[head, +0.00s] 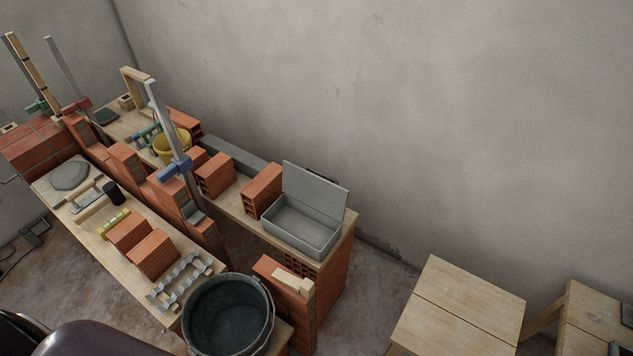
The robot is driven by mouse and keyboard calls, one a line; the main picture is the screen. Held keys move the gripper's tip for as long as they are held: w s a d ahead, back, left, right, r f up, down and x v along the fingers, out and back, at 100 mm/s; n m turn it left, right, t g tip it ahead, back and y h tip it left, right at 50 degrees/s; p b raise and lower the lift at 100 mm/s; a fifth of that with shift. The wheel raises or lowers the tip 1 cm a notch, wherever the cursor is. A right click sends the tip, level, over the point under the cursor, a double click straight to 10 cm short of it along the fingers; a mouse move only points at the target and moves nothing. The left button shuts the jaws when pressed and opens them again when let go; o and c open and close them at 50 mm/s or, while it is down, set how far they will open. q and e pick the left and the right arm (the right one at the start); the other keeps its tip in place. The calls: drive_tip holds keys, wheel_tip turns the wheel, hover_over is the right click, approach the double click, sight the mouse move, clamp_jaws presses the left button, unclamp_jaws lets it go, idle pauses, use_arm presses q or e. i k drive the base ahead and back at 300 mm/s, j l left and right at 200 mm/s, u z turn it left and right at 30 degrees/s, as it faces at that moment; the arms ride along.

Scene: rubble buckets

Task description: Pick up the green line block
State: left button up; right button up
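I cannot tell for certain which thing is the green line block. A small green piece (37,106) sits low on a leaning wooden pole at the far left. Other small green and blue pieces (148,133) lie on the back bench beside a yellow bucket (172,146); their shapes are too small to make out. Neither of my grippers is in view.
An open grey box (302,227) sits on the back bench. A wooden table (465,300) stands right.

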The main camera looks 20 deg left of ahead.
sight(38, 104)
drive_tip(key=u, duration=2.05)
drive_tip(key=i+j, duration=0.1)
drive_tip(key=j, duration=0.4)
drive_tip(key=i+j+z, duration=0.1)
drive_tip(key=j, duration=0.4)
drive_tip(key=i+j+z, duration=0.1)
drive_tip(key=i+j, duration=0.15)
drive_tip(key=j, duration=0.15)
drive_tip(key=i+j+z, duration=0.1)
drive_tip(key=i+j, duration=0.2)
drive_tip(key=i+j+z, duration=0.1)
drive_tip(key=i+j, duration=0.15)
drive_tip(key=j, duration=0.25)
drive_tip(key=i+j+z, duration=0.1)
drive_tip(key=j, duration=0.3)
drive_tip(key=i+l+z, duration=0.1)
drive_tip(key=i, duration=0.6)
drive_tip(key=i+j, duration=0.25)
drive_tip(key=i+u, duration=0.05)
drive_tip(key=i, duration=0.05)
